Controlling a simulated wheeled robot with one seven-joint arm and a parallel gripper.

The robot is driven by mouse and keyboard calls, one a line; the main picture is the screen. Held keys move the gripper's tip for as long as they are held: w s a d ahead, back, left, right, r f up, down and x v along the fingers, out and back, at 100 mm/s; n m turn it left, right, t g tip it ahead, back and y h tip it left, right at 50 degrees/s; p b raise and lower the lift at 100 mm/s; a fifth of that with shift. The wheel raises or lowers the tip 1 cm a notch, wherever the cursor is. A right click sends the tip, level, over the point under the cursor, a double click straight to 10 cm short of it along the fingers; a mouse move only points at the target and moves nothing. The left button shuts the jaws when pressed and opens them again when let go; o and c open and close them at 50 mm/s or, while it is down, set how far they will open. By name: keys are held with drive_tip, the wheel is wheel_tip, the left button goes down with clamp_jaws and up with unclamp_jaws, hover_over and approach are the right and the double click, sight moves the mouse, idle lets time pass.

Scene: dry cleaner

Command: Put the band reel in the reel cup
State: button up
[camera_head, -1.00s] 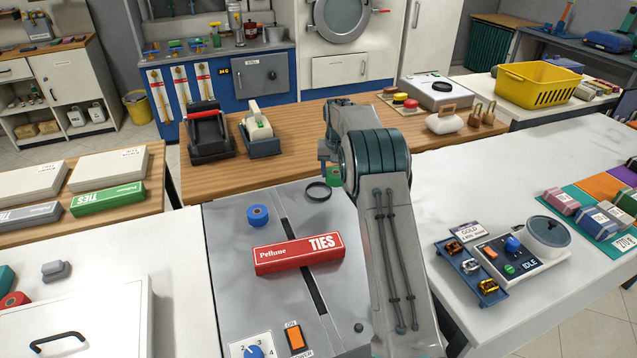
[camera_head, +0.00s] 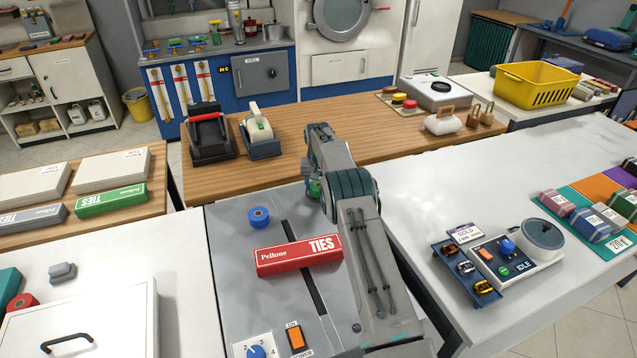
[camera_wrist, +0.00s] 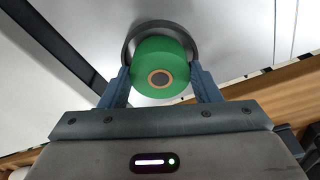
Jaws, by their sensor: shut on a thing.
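The band reel (camera_wrist: 172,52) is green with a brown core. My gripper (camera_wrist: 160,76) is shut on it, with one finger on each side. The reel cup (camera_wrist: 138,35) is a dark round rim on the grey machine top; in the wrist view its rim curves around the far side of the reel. I cannot tell whether the reel is inside the rim or just above it. In the head view a little green of the reel (camera_head: 314,188) shows beside my arm, which hides most of the cup and the fingers.
On the machine (camera_head: 231,231) lie a red TIES box (camera_head: 299,255) and a blue reel (camera_head: 259,217), both left of my arm. A wooden counter (camera_head: 285,150) with two dispensers lies behind. A white table is on the right.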

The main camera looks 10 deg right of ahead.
drive_tip(key=shift+f, duration=0.3)
drive_tip(key=o, duration=1)
